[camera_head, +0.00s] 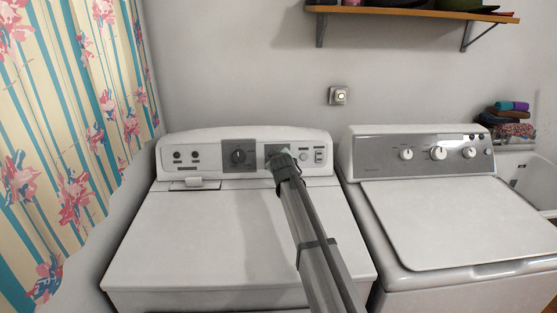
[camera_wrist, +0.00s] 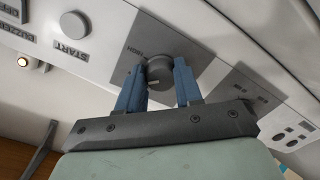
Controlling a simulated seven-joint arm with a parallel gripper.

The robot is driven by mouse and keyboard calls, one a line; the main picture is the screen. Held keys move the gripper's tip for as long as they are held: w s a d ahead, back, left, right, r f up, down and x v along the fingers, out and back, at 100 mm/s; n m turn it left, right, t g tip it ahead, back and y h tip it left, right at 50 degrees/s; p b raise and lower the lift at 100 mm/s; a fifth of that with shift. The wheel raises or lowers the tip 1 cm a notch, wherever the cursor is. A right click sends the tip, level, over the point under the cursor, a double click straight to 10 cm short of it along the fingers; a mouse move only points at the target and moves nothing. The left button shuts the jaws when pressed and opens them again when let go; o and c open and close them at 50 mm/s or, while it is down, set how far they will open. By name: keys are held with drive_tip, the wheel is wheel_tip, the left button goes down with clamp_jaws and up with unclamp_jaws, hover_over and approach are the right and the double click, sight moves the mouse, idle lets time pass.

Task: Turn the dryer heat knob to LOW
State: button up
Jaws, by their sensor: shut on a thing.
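The dryer heat knob (camera_wrist: 159,72) is a round grey knob on a grey panel, in the upper middle of the wrist view. The word HIGH stands at its upper left there, and a pale mark shows low on its face. My gripper (camera_wrist: 158,76) has one blue finger on each side of the knob and is shut on it. In the head view my gripper (camera_head: 281,160) is at the right part of the console of the left machine (camera_head: 210,225). It hides the knob there. The LOW label cannot be made out.
Another grey knob (camera_head: 239,156) is left of my gripper on the same console. A START button (camera_wrist: 73,25) is beside the heat knob in the wrist view. A second machine (camera_head: 450,220) stands to the right. A shelf (camera_head: 420,12) hangs above.

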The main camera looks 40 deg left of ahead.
idle(0.3)
drive_tip(key=o, duration=1)
drive_tip(key=v, duration=1.4)
drive_tip(key=shift+w, duration=0.1)
